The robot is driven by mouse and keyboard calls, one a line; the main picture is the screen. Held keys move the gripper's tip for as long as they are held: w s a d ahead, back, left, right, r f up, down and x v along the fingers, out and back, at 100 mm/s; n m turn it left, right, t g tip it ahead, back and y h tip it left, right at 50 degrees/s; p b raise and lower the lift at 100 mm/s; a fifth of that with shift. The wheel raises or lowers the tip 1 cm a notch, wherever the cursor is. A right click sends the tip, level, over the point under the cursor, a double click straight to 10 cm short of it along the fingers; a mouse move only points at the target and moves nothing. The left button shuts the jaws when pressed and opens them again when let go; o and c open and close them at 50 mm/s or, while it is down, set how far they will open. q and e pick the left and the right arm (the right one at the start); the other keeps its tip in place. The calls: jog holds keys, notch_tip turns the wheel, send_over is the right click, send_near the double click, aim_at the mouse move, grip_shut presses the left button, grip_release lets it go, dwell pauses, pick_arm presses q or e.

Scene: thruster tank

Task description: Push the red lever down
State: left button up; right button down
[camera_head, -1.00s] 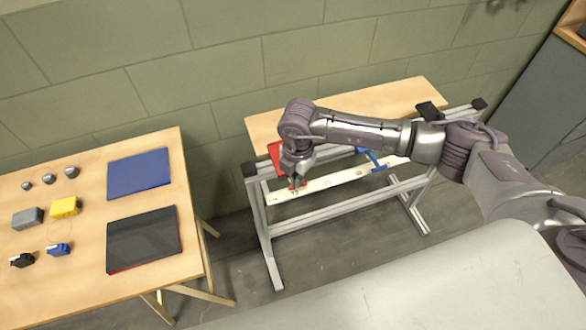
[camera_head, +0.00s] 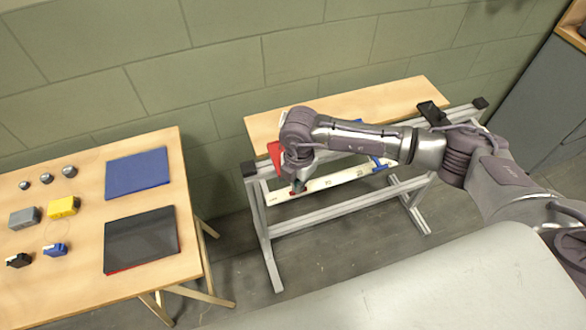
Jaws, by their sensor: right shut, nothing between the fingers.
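The red lever (camera_head: 274,154) is at the left end of the metal frame, in front of the wooden shelf. Its upper part shows; the rest is hidden behind my right gripper. My right gripper (camera_head: 298,189) is shut and empty, pointing down at the lever, just above the white strip (camera_head: 335,179). I cannot tell whether it touches the lever. A blue lever (camera_head: 380,163) is farther right on the frame, partly behind my right arm. My left gripper is out of view.
The grey metal frame (camera_head: 268,240) carries the wooden shelf (camera_head: 395,97) against a brick wall. A wooden table (camera_head: 85,235) at left holds a blue panel (camera_head: 138,173), a black panel (camera_head: 141,240) and several small items. A grey surface fills the lower right.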

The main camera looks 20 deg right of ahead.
jog(key=shift+f, duration=0.2)
dwell(0.3)
jog(key=shift+s+f+b, duration=0.1)
jog(key=shift+f+b, duration=0.35)
jog(key=shift+f, duration=0.1)
notch_tip(320, 180, up, 9)
jog(key=p, duration=0.6)
jog(key=shift+p, duration=0.35)
dwell(0.6)
